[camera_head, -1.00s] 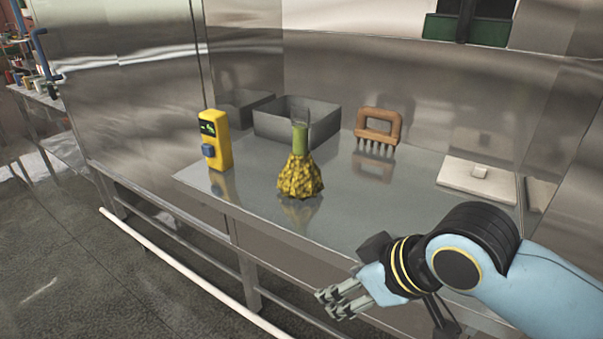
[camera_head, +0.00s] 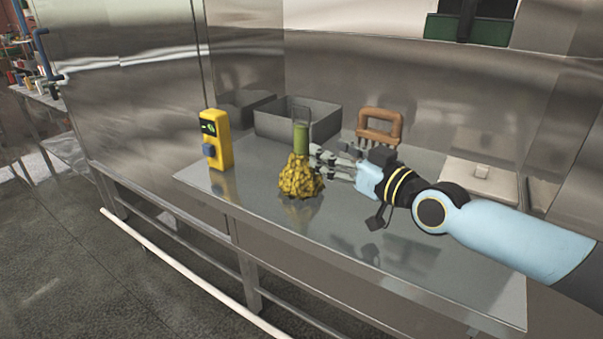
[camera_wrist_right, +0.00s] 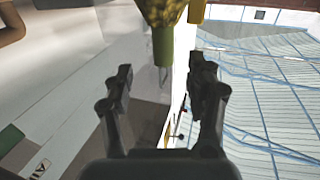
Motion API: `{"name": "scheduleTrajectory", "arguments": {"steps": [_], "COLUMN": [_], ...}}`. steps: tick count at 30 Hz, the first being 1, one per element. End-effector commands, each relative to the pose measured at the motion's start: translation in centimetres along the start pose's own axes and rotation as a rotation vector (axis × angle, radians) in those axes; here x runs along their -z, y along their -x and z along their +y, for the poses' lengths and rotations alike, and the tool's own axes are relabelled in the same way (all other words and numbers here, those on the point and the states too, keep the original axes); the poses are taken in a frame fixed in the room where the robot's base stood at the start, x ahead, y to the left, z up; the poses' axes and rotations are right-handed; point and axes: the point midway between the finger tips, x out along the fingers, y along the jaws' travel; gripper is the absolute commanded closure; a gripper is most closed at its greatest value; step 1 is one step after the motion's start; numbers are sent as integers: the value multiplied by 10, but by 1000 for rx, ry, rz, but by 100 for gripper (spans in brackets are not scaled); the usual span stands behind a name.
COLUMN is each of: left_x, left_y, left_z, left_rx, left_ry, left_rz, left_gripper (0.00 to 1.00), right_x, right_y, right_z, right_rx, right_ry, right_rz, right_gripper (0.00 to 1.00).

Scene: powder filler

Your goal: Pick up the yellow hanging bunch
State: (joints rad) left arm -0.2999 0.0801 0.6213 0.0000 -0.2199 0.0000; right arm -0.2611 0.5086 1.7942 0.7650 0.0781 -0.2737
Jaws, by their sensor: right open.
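The yellow hanging bunch (camera_head: 300,178) stands upright on the metal table (camera_head: 400,235). It has a lumpy yellow body, a green stem and a thin grey loop on top. My right gripper (camera_head: 316,156) is open just to the right of the stem, its fingers pointing left toward it. In the right wrist view the green stem (camera_wrist_right: 162,45) shows ahead, between the directions of the two open fingers (camera_wrist_right: 162,82), with part of the yellow body at the top edge. I cannot tell whether the fingers touch the stem. My left gripper is not in view.
A yellow device (camera_head: 216,140) with a dark screen stands left of the bunch. A grey open bin (camera_head: 296,121) is behind it. A brown-handled tool (camera_head: 380,124) stands behind my right gripper, and a flat pale plate (camera_head: 479,178) lies at right. The table front is clear.

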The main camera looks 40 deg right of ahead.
Motion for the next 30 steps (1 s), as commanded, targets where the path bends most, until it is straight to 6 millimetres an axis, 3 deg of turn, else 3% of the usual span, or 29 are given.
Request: {"name": "scheduleTrajectory", "arguments": {"steps": [3,11,18,27,30], "left_x": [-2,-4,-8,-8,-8], "left_y": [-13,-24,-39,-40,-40], "left_z": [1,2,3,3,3], "left_rx": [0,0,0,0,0], "left_ry": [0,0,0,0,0], "left_rz": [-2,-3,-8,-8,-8], "left_gripper": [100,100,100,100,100], "right_x": [-3,-4,-7,-5,-5], "right_y": [-21,-46,-82,-89,-89], "right_z": [-1,-2,-5,-5,-5], "right_rx": [-1,1,1,2,2], "right_ry": [-1,0,-1,1,1], "right_rz": [4,1,-1,-3,-2], "right_gripper": [44,44,44,44,54]}}
